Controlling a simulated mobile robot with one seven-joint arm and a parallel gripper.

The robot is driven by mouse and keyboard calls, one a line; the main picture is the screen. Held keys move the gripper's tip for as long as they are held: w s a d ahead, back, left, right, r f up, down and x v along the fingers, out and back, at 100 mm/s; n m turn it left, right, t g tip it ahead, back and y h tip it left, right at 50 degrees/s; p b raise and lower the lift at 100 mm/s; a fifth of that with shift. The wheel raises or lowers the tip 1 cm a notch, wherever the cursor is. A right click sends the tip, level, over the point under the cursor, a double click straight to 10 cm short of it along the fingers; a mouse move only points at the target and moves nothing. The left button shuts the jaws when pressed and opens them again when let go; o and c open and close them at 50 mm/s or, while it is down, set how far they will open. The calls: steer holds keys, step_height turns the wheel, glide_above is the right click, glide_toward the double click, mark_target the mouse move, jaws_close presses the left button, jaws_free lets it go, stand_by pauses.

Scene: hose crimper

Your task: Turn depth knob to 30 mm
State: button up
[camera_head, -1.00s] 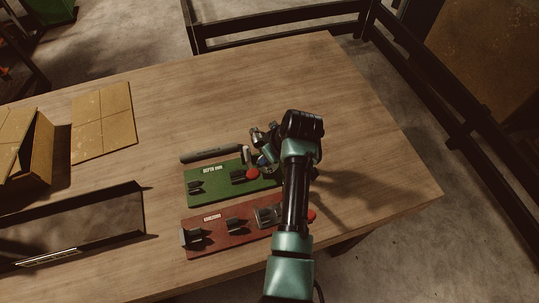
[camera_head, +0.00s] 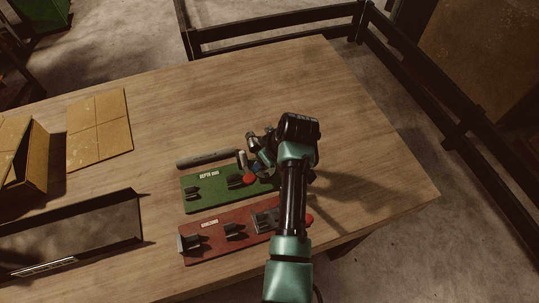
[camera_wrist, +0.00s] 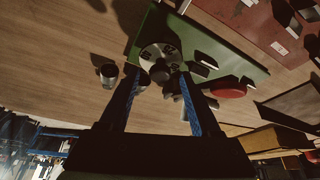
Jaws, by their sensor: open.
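The depth board is a green panel (camera_head: 207,199) on the wooden table, with a white label, dark blocks and a red button (camera_head: 249,180). In the wrist view, a round silver dial with dark markings, the depth knob (camera_wrist: 160,55), sits on the green panel (camera_wrist: 235,62). My gripper (camera_wrist: 158,80) is open, its blue-padded fingers apart on either side of the dial's near edge. I cannot tell whether they touch it. The dial's reading is too small to make out. In the head view my arm and wrist hide the knob and fingertips.
A red panel (camera_head: 210,246) with dark blocks lies in front of the green one. A small metal cylinder (camera_wrist: 107,74) stands close beside the fingers. A dark rod (camera_head: 207,158) lies behind the green panel. Cardboard boxes (camera_head: 98,130) are at left. The table's far side is clear.

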steer(key=b+v, duration=0.2)
steer(key=v, duration=1)
steer(key=shift+s+r, duration=0.15)
steer(key=shift+r, duration=0.2)
steer(key=shift+d, duration=0.1)
steer(key=w+a+r+m+t+h+b, duration=0.15)
steer(key=w+r+t, duration=0.35)
steer(key=r, duration=0.8)
steer(key=w+r+m+t+h, duration=0.1)
steer(key=w+r+m+t, duration=0.15)
steer(key=r+t, duration=0.75)
steer(key=s+r+m+t, duration=0.1)
steer(key=s+r+t, duration=0.2)
steer(key=s+r, duration=0.2)
steer(key=s+a+r+m+t, duration=0.1)
steer(key=s+r+t, duration=0.2)
steer(key=r, duration=0.9)
steer(key=s+r+m+t, duration=0.1)
steer(key=s+r+t, duration=0.2)
steer(key=s+r, duration=0.6)
steer(key=shift+s+a+r+m, duration=0.25)
steer(key=shift+a+m, duration=0.05)
steer(key=shift+m, duration=0.1)
steer(key=shift+f, duration=0.1)
